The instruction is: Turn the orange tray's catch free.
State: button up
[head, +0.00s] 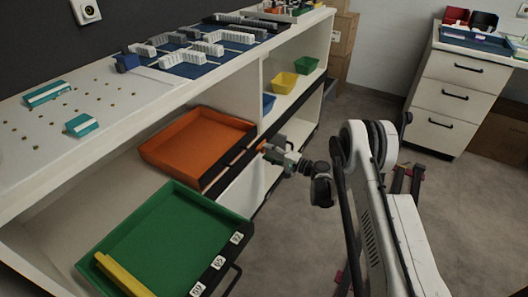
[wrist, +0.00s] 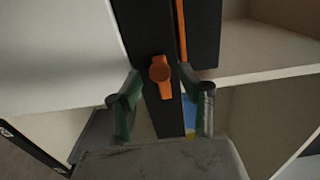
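The orange tray (head: 198,140) sits on the shelf, its dark front strip facing my arm. Its catch (wrist: 159,69) is a small orange knob with a short tab pointing down, mounted on a dark upright strip in the wrist view. A thin orange edge of the tray (wrist: 181,28) shows beside that strip. My gripper (wrist: 161,80) is open, with one green finger on each side of the catch; gaps show between fingers and knob. In the head view my gripper (head: 268,151) is at the tray's front right corner, partly covering the catch.
A green tray (head: 160,235) holding a yellow bar (head: 124,274) is pulled out in front left. Blue, yellow (head: 283,83) and green bins stand on the shelf behind. Open floor lies right of the shelf.

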jog(key=v, duration=0.9)
jog(key=shift+s+d, duration=0.2)
jog(key=shift+d, duration=0.15)
notch_tip(320, 180, up, 16)
jog(key=n+h, duration=0.1)
jog(key=h, duration=0.3)
jog(key=s+d+r+n+g+h, duration=0.15)
jog(key=s+r+h, duration=0.25)
jog(key=s+r, duration=0.8)
jog(key=s+d+r+n+h, duration=0.1)
jog(key=s+d+r+h, duration=0.15)
jog(key=s, duration=0.45)
jog(key=s+d+r+h, duration=0.1)
jog(key=s+d+r, duration=0.25)
jog(key=s, duration=0.45)
jog(key=s+d+f+n+h, duration=0.1)
jog(key=s+d+h, duration=0.15)
jog(key=s, duration=0.65)
jog(key=s+d+n+h, duration=0.15)
jog(key=s+d, duration=0.25)
jog(key=s, duration=0.5)
notch_tip(320, 180, up, 18)
jog(key=p, duration=1.8)
jog(key=shift+w+d, duration=0.2)
jog(key=shift+w, duration=0.1)
